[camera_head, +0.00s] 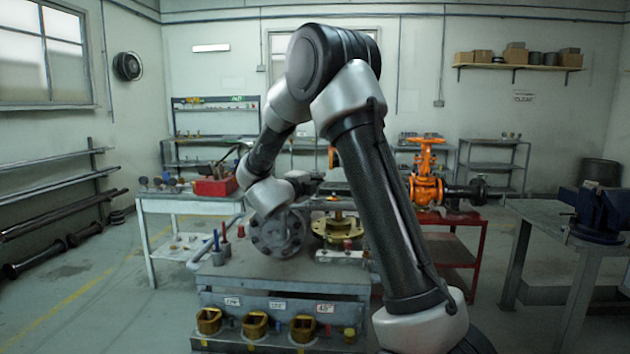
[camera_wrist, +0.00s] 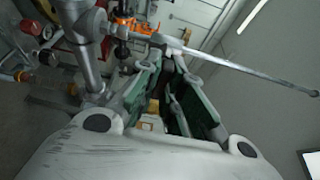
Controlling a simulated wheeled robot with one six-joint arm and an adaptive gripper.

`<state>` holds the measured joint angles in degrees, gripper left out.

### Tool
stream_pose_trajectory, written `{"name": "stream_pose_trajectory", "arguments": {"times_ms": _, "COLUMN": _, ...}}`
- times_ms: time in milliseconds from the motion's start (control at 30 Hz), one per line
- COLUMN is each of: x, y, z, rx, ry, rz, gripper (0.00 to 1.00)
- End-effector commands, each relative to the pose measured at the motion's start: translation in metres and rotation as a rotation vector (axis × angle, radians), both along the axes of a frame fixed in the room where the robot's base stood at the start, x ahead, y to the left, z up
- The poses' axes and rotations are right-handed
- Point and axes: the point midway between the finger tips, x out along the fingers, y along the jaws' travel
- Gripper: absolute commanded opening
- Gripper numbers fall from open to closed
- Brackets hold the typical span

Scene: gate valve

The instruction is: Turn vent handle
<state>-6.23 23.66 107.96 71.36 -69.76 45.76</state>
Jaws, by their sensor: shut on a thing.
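The exact contact is partly hidden by the fingers. In the head view my gripper (camera_head: 314,182) is small, beside my forearm, and a small orange part (camera_head: 333,158) shows just above it. The handle cannot be made out clearly there.
An orange gate valve (camera_head: 427,185) stands on a red stand at the right. A grey workbench (camera_head: 285,272) with flanges and yellow parts is in front. A side table with a red box (camera_head: 215,186) is at left, and a bench with a blue vise (camera_head: 600,212) at right.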

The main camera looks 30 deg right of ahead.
Motion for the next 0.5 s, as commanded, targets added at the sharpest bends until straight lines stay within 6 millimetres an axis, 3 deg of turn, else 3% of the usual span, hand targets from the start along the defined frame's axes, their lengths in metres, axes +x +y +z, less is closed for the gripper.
{"name": "stream_pose_trajectory", "arguments": {"times_ms": 33, "x": -0.0006, "y": -0.0001, "z": -0.0018, "rx": 0.002, "ry": 0.003, "rz": -0.001, "gripper": 0.00}}
{"name": "stream_pose_trajectory", "arguments": {"times_ms": 67, "x": -0.0007, "y": -0.0001, "z": -0.0017, "rx": 0.002, "ry": 0.003, "rz": -0.001, "gripper": 0.15}}
{"name": "stream_pose_trajectory", "arguments": {"times_ms": 167, "x": -0.0005, "y": -0.0001, "z": -0.0014, "rx": 0.001, "ry": 0.002, "rz": -0.001, "gripper": 0.31}}
{"name": "stream_pose_trajectory", "arguments": {"times_ms": 500, "x": -0.0013, "y": 0.0018, "z": -0.0005, "rx": 0.000, "ry": 0.001, "rz": 0.000, "gripper": 0.31}}
